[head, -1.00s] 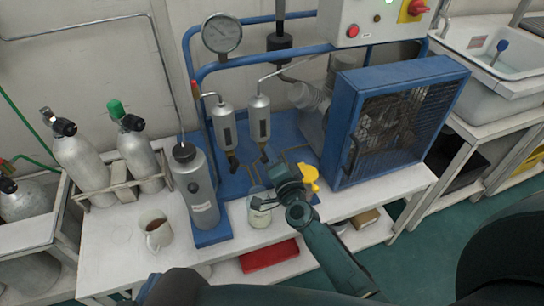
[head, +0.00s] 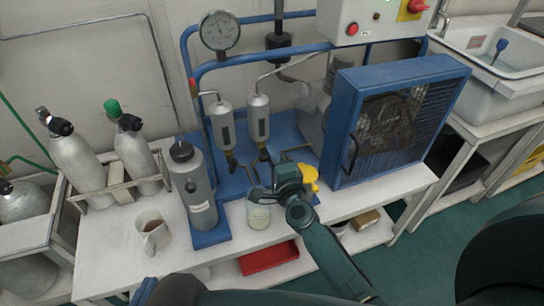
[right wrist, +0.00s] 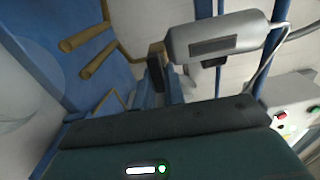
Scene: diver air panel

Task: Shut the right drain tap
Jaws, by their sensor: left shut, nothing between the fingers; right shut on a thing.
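Two grey cylinders hang side by side on the blue-framed panel, each with a small drain tap below. The right cylinder (head: 258,117) has the right drain tap (head: 263,152) at its lower end. In the right wrist view that tap's brown body (right wrist: 157,55) sits at the cylinder's left end, just beyond the fingers. My right gripper (head: 268,168) is shut on the right drain tap; its wrist hides part of the contact. The tap's exact angle cannot be told. The left drain tap (head: 231,160) hangs free under the left cylinder (head: 223,126). My left gripper is not visible.
A glass jar (head: 259,214) stands just below my right gripper, and a yellow object (head: 311,176) is right beside my wrist. A blue caged fan housing (head: 347,120) stands to the right. A grey canister (head: 193,185) and a mug (head: 153,231) are to the left.

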